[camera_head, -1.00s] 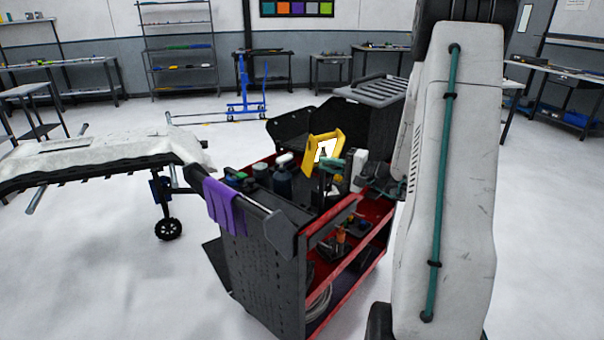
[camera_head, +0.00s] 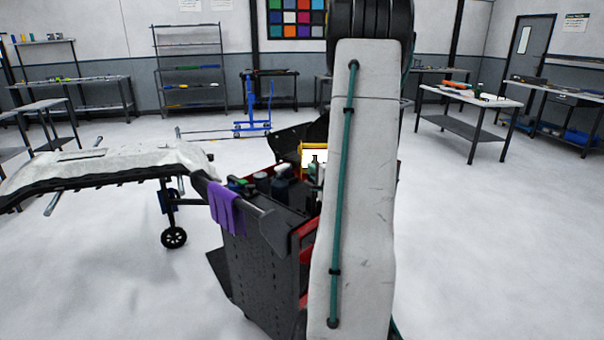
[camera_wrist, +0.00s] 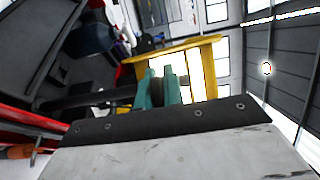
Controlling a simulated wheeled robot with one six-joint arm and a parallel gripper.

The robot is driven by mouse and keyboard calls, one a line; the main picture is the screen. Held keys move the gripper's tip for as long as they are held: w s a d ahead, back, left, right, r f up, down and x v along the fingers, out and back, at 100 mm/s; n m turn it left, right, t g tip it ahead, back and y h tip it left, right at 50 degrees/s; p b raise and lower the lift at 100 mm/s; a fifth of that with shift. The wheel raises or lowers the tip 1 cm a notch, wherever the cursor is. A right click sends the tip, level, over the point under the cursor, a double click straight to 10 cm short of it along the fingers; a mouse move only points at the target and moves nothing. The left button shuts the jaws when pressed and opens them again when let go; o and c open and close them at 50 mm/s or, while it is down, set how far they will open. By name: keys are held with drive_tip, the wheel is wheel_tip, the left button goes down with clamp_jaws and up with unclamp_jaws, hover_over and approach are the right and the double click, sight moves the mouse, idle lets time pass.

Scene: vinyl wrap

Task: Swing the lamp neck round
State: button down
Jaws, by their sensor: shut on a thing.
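The work lamp has a yellow frame (camera_head: 313,146) around a bright white panel, and it stands over the tool cart. In the wrist view the lamp's yellow frame (camera_wrist: 195,43) and lit panel lie just beyond my fingers. A dark bar (camera_wrist: 88,98), seemingly the lamp neck, runs in from the left to my fingers. My gripper (camera_wrist: 161,88) has teal fingers and is shut on the neck, just short of the lamp head. In the head view my arm hides the gripper and much of the lamp.
The dark cart (camera_head: 262,262) with red shelves carries bottles on top, and a purple cloth (camera_head: 226,207) hangs on its handle. A white-covered panel on a wheeled stand (camera_head: 95,165) is at left. Open floor lies right of my arm. Benches line the walls.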

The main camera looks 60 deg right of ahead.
drive_tip(key=shift+w+a, duration=0.1)
drive_tip(key=shift+w, duration=0.05)
drive_tip(key=c, duration=1.5)
unclamp_jaws()
drive_tip(key=shift+w, duration=0.1)
drive_tip(key=shift+s, duration=0.25)
drive_tip(key=v, duration=0.7)
drive_tip(key=shift+s+a, duration=0.15)
drive_tip(key=shift+a, duration=0.05)
